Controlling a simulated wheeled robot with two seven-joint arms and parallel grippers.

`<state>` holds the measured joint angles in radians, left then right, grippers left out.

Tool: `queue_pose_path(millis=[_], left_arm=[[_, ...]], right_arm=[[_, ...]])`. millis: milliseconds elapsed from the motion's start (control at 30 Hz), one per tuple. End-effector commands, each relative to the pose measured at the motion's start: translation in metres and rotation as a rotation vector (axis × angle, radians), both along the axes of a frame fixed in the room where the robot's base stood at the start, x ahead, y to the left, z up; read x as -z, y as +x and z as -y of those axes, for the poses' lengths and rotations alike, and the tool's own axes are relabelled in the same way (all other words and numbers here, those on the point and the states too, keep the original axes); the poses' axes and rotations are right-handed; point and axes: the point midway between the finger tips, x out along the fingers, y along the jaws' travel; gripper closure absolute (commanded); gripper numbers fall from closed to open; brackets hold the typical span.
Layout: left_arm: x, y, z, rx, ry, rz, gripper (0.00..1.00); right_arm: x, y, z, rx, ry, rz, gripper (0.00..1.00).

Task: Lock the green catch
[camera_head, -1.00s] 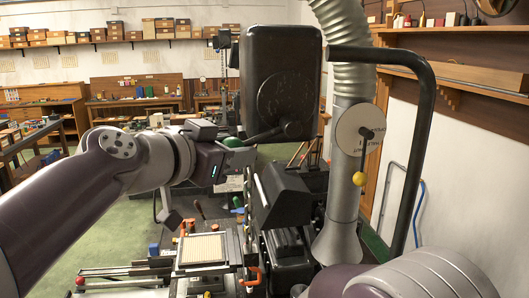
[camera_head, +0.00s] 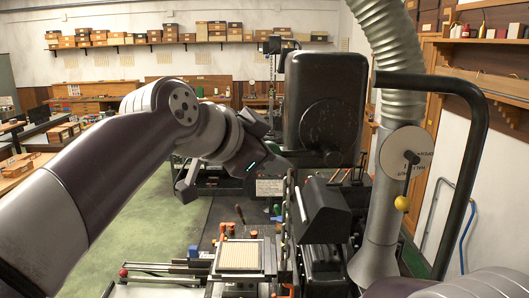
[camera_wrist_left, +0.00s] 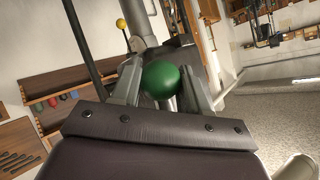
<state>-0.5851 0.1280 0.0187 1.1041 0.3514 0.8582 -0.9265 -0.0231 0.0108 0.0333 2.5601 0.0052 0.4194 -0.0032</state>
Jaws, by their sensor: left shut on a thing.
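The green catch shows in the left wrist view as a round green ball knob (camera_wrist_left: 160,79) between the two fingers. My left gripper (camera_wrist_left: 162,90) is shut on it. In the head view, my left gripper (camera_head: 279,162) is tilted down to the right, just left of the big black machine housing (camera_head: 325,105). My right gripper is not in view.
A light square plate in a frame (camera_head: 240,256) lies below the gripper. A dark hooded block (camera_head: 324,210) stands right of it. A flexible metal duct (camera_head: 393,60), a black bent bar (camera_head: 470,150) and a yellow-knobbed lever (camera_head: 402,203) are to the right. Green floor is open at left.

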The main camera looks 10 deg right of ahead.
Motion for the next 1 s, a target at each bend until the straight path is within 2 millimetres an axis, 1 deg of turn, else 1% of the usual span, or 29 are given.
queue_pose_path(millis=[33,200,233,267,300,567,667,733,800,1000], left_arm=[[-0.009,-0.001,-0.001,-0.001,-0.013,0.017,1.0],[-0.01,-0.001,-0.001,-0.002,-0.015,0.019,1.0],[-0.01,-0.001,-0.001,-0.001,-0.016,0.02,0.46],[-0.01,-0.001,-0.001,-0.001,-0.016,0.02,0.36],[-0.009,-0.001,-0.001,-0.001,-0.015,0.019,0.33],[-0.005,-0.001,-0.001,-0.001,-0.009,0.011,0.33],[-0.007,-0.006,-0.008,-0.001,-0.01,0.013,0.33],[-0.012,-0.015,-0.018,-0.001,-0.01,0.015,0.33],[-0.029,-0.024,-0.029,-0.003,-0.01,0.013,0.33],[-0.04,-0.039,-0.046,-0.001,-0.01,0.013,0.33]], right_arm=[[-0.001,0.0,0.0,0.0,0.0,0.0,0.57],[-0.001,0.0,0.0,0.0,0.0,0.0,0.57],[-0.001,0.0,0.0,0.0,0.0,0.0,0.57],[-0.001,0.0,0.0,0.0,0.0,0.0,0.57],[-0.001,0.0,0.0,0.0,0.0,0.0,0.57],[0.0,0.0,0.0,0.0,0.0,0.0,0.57],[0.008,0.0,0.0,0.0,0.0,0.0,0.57],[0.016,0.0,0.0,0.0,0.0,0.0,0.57],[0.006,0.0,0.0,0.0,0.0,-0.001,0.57],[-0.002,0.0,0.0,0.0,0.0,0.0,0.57]])
